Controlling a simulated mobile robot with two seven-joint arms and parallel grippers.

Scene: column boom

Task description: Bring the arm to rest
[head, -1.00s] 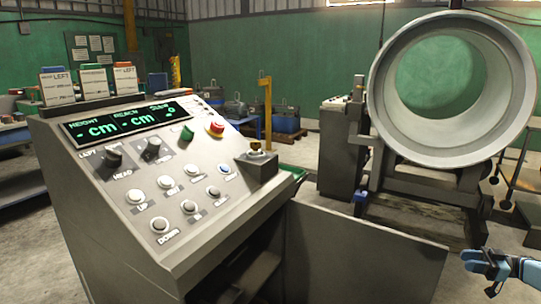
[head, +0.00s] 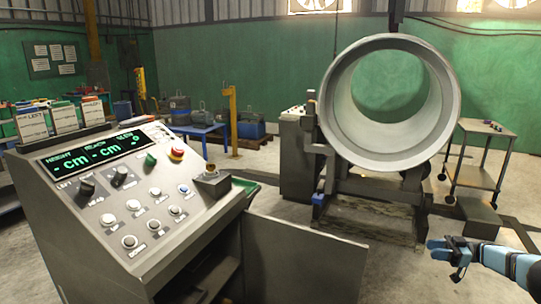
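The control console (head: 110,195) stands at the left with a sloped panel. Its display (head: 95,151) reads height, reach and slew in green with dashes instead of numbers. The panel carries dark selector knobs (head: 87,187), several pale round buttons (head: 133,205), a blue button, a green button (head: 150,159), a red button (head: 176,154) and a small joystick box (head: 212,182). My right gripper (head: 441,249) is at the lower right, well apart from the console, with nothing seen in it; its finger gap is too small to judge. My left gripper is out of view. The boom arm is not clearly seen.
A large grey pipe ring (head: 345,110) rests on a stand right of centre. A metal cart (head: 482,165) stands behind it at the right. A yellow post (head: 233,120) and a blue table (head: 200,130) are further back. A low grey panel (head: 300,262) extends from the console. Open floor lies before the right gripper.

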